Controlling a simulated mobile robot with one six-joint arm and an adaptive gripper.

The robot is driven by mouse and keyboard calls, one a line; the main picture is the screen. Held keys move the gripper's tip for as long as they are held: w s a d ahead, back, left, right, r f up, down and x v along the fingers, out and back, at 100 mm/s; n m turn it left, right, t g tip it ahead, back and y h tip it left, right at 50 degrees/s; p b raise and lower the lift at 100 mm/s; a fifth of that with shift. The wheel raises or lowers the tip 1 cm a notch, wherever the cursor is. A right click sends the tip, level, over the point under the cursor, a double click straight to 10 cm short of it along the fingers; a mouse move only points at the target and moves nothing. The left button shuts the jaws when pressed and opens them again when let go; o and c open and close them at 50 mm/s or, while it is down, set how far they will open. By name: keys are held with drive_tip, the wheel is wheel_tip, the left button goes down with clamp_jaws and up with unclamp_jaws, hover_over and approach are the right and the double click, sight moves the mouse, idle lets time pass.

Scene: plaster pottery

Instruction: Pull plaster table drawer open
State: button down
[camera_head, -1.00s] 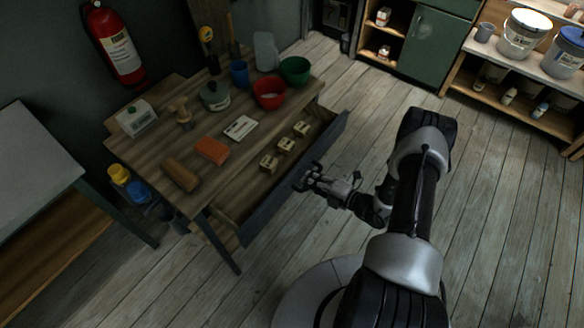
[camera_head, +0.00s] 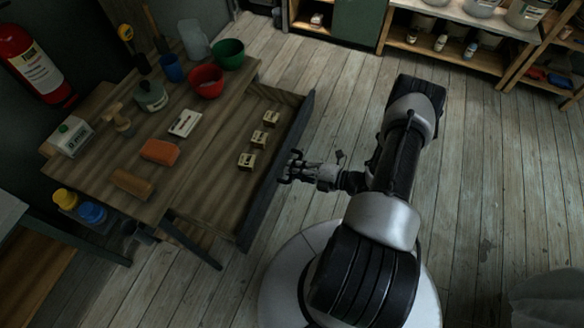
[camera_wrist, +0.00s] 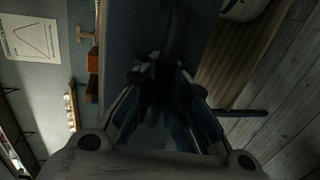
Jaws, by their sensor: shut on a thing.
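The plaster table (camera_head: 190,150) is a wooden table with dark legs at the left of the head view. Its drawer (camera_head: 270,95) is pulled out to the right, with a dark front panel (camera_head: 265,190) and a wooden inside. Several small pale boxes (camera_head: 258,138) show inside the drawer. My gripper (camera_head: 285,168) is at the middle of the drawer's outer face. In the wrist view, my gripper (camera_wrist: 160,95) is shut on a dark bar-shaped drawer handle (camera_wrist: 178,45); its fingers partly hide the handle.
On the tabletop stand a red bowl (camera_head: 206,82), a green bowl (camera_head: 229,54), a blue cup (camera_head: 172,68), an orange block (camera_head: 159,152) and other tools. Shelves with buckets (camera_head: 482,8) stand at the back right. The wooden floor (camera_head: 480,190) right of my arm is mostly clear.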

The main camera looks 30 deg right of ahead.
drive_tip(key=c, duration=1.9)
unclamp_jaws()
drive_tip(key=shift+r, duration=0.1)
drive_tip(key=v, duration=1.2)
